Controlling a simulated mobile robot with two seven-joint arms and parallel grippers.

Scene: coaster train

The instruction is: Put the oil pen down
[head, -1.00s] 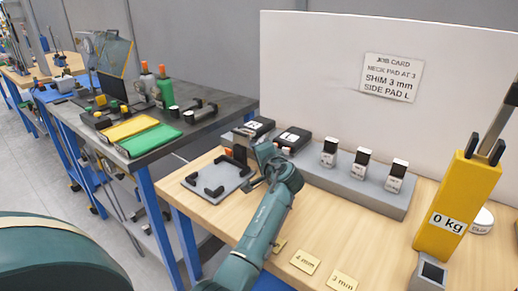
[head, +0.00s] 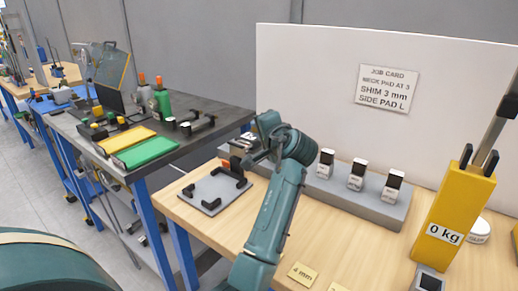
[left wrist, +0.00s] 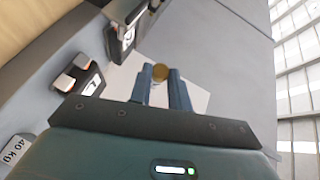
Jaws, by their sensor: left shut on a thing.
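My left gripper (head: 256,150) is above the back of the light wooden bench, beside the grey fixture plate (head: 207,207). In the left wrist view its two blue-grey fingers (left wrist: 161,88) are closed around a small round brass-coloured end (left wrist: 160,72), which I take to be the oil pen seen end-on. The rest of the pen is hidden. In the head view the pen cannot be told apart from the gripper and the parts behind it. My right gripper is not in view.
The plate carries black corner brackets. A grey rack (head: 340,199) with several black-and-white blocks stands behind my arm. A yellow 0 kg block (head: 450,215) stands at the right. The dark side table (head: 215,117) holds a green tray (head: 150,151) and bottles. Bench front is partly clear.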

